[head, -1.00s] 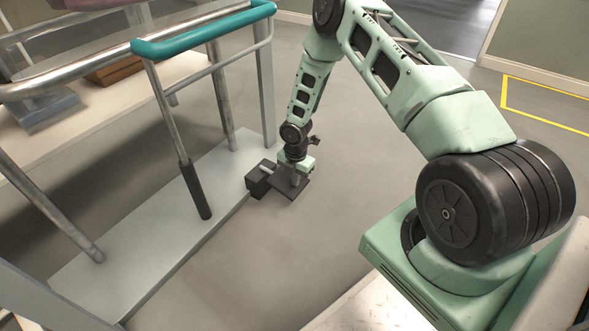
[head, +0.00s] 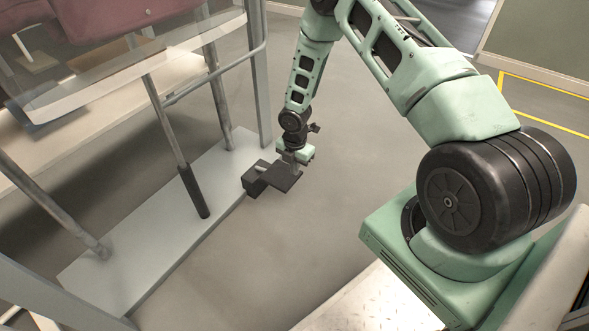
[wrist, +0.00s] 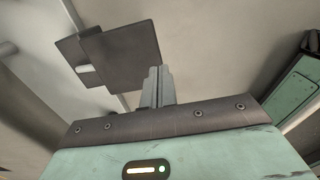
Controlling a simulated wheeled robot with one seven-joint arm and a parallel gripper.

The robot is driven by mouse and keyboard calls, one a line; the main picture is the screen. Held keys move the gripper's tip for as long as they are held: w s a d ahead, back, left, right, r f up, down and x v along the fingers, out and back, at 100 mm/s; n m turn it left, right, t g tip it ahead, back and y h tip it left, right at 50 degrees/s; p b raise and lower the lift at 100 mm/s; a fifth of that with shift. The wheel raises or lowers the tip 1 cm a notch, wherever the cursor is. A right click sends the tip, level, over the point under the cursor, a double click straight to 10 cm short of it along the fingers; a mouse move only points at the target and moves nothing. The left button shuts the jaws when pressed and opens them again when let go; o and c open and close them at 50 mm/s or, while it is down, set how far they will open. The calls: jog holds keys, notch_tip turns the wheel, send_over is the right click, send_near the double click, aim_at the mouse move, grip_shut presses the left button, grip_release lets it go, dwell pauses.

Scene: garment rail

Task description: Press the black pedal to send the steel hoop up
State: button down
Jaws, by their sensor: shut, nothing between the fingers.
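The black pedal (head: 285,178) is a flat dark plate on a block beside the pale base plate, left of centre in the head view. In the wrist view the pedal (wrist: 125,48) fills the upper middle. My gripper (head: 291,165) points down at the pedal plate's far side. Its grey fingers (wrist: 156,75) are together and empty, overlapping the plate's edge in the wrist view; I cannot tell whether they touch it. A clear curved panel (head: 130,75) shows at upper left.
Steel posts (head: 165,115), one with a black sleeve (head: 194,191), stand on the pale base plate (head: 150,245). A dark red garment (head: 90,28) hangs at upper left. The grey floor (head: 335,215) right of the pedal is clear.

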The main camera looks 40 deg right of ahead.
jog(key=r, duration=0.2)
jog(key=s+r+p, duration=0.1)
jog(key=r+p, duration=0.1)
jog(key=r, duration=0.1)
jog(key=shift+s+d+r, duration=0.15)
jog(key=shift+d+r, duration=0.1)
jog(key=shift+r, duration=0.1)
